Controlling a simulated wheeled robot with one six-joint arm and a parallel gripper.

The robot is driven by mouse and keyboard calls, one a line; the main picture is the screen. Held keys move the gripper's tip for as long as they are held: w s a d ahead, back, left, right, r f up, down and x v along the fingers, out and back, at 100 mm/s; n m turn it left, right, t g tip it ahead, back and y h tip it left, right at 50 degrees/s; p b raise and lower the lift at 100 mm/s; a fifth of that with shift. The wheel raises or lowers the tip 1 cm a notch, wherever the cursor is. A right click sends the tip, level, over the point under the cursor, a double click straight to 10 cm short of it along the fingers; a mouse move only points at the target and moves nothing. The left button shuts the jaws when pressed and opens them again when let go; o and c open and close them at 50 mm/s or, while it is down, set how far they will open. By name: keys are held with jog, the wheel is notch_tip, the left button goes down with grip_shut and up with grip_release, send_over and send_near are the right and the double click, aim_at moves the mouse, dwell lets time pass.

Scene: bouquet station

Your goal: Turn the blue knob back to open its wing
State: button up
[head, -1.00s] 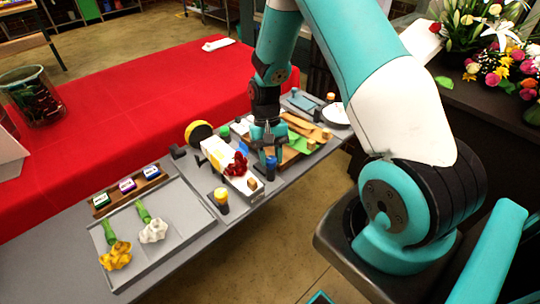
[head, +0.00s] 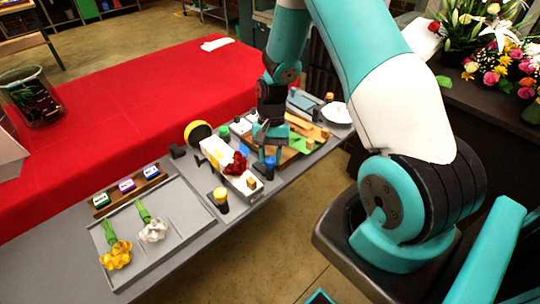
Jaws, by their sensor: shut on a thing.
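My gripper (head: 270,146) points down over the middle of the grey station table, right of the white holder. The blue knob (head: 270,162) shows right at the fingertips, with its dark post below. The jaws are shut on it, though the fingers hide part of the contact. A second small blue piece (head: 243,149) shows left of the gripper; its kind is unclear. A bunch of red flowers (head: 236,164) lies in the white holder (head: 216,150). The blue knob's wing cannot be told apart from the pale parts around the gripper.
A yellow knob (head: 221,196) stands in front and a green knob (head: 223,131) behind the holder. A wooden board with green pieces (head: 299,142) lies to the right. A grey tray (head: 187,242) with yellow and white flowers is at the left. A red-covered table (head: 130,100) stands behind.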

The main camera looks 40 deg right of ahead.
jog(key=o, duration=0.9)
jog(key=shift+r, duration=0.1)
jog(key=b+v, duration=0.2)
jog(key=v, duration=1.5)
jog(key=shift+r, duration=0.15)
jog(key=s+a+r+n+t, duration=0.1)
jog(key=s+a+r+n, duration=0.25)
jog(key=a, duration=0.45)
jog(key=s+a+r+n+t, duration=0.1)
jog(key=s+a+r+n, duration=0.25)
jog(key=a, duration=0.35)
jog(key=s+a+n, duration=0.3)
jog(key=s, duration=0.2)
jog(key=s+a+r+n+t, duration=0.1)
jog(key=s+a+n, duration=0.2)
jog(key=s+a, duration=0.1)
jog(key=s+a+r+n+y, duration=0.1)
jog(key=s+a+n, duration=0.2)
jog(key=s, duration=0.2)
jog(key=shift+s+a, duration=0.3)
jog(key=shift+a, duration=0.05)
